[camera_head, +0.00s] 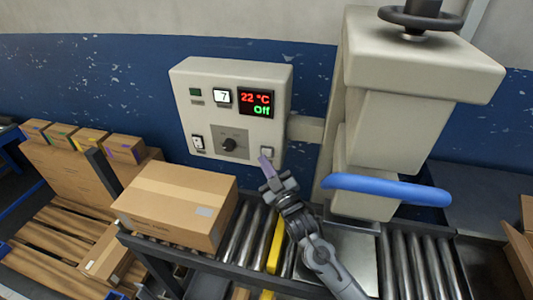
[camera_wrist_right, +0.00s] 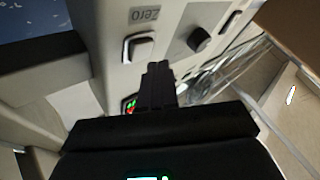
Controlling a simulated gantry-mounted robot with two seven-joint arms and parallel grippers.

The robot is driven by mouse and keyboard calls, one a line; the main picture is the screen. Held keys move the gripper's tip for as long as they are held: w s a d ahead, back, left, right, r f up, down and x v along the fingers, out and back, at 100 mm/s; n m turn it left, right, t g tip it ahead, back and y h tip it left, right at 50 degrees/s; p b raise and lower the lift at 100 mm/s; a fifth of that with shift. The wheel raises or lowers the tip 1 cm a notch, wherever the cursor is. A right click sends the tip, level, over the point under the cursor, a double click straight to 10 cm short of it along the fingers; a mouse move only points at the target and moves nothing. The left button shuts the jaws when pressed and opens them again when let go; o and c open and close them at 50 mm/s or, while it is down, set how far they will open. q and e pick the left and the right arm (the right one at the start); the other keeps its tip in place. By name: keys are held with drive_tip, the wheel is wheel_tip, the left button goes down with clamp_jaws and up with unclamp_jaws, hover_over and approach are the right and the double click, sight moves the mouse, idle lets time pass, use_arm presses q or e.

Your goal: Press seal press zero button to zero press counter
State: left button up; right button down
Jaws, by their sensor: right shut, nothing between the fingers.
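The seal press control box (camera_head: 182,100) is pale and stands behind the conveyor. Its counter display (camera_head: 222,97) reads 7. The zero button (camera_head: 267,151) is a small pale square at the box's lower right; in the right wrist view the button (camera_wrist_right: 138,46) sits beside a label reading "Zero". My right gripper (camera_head: 266,166) is shut and empty, its fingertips just below and in front of the button in the head view. In the right wrist view its fingers (camera_wrist_right: 157,72) point toward the panel close to the button; I see no clear contact. My left gripper is not in view.
The box also has a knob (camera_head: 229,144), a rocker switch (camera_head: 198,142) and a red and green display (camera_head: 257,102) reading 22 °C and Off. A cardboard box (camera_head: 175,205) sits on the rollers at left. The press with a blue handle (camera_head: 385,188) stands right.

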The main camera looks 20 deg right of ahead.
idle(0.7)
drive_tip(key=shift+w+d, duration=0.15)
drive_tip(key=shift+w, duration=0.05)
drive_tip(key=shift+w+d, duration=0.1)
drive_tip(key=shift+w, duration=0.1)
